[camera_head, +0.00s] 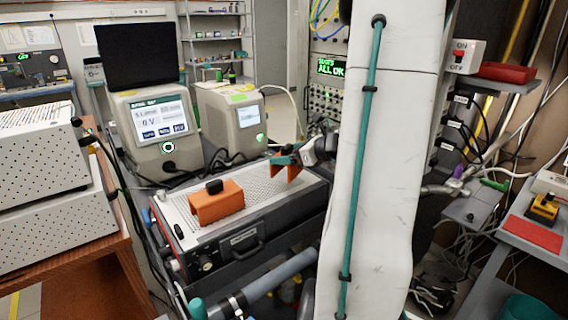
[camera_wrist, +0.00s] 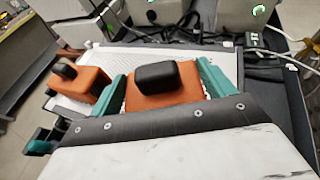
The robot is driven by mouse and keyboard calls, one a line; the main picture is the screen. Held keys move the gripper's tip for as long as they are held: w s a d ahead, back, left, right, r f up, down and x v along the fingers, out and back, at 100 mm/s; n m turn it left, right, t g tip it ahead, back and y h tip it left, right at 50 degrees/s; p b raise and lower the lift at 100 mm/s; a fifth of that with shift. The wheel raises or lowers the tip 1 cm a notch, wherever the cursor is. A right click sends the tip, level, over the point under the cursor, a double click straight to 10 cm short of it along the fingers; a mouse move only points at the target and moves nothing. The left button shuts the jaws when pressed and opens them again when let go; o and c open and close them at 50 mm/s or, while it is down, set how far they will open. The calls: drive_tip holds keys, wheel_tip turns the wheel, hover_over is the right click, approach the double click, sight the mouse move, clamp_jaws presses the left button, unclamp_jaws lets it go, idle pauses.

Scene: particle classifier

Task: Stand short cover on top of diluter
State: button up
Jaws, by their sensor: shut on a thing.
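The diluter (camera_head: 262,198) is a low dark-sided box with a pale perforated top; part of that top also shows in the wrist view (camera_wrist: 118,58). One orange cover (camera_head: 215,206) with a black knob stands upright on its left part; it also shows in the wrist view (camera_wrist: 91,82). My gripper (camera_head: 287,160) is shut on another orange cover (camera_head: 292,173), over the diluter's right part. In the wrist view the teal fingers grip this cover (camera_wrist: 165,98) by its sides, black knob up. I cannot tell whether its underside touches the top, nor surely which cover is shorter.
Two grey instruments with screens (camera_head: 152,125) (camera_head: 230,118) stand behind the diluter, with cables between. White perforated boxes (camera_head: 45,200) sit on a wooden table at left. A side table with a red patch (camera_head: 533,233) is at right. Bare top lies between the two covers.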

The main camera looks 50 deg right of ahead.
drive_tip(key=shift+w, duration=0.25)
drive_tip(key=f, duration=0.1)
drive_tip(key=w+f, duration=0.1)
drive_tip(key=shift+d+f, duration=0.2)
drive_tip(key=shift+f, duration=0.65)
drive_tip(key=shift+f, duration=0.1)
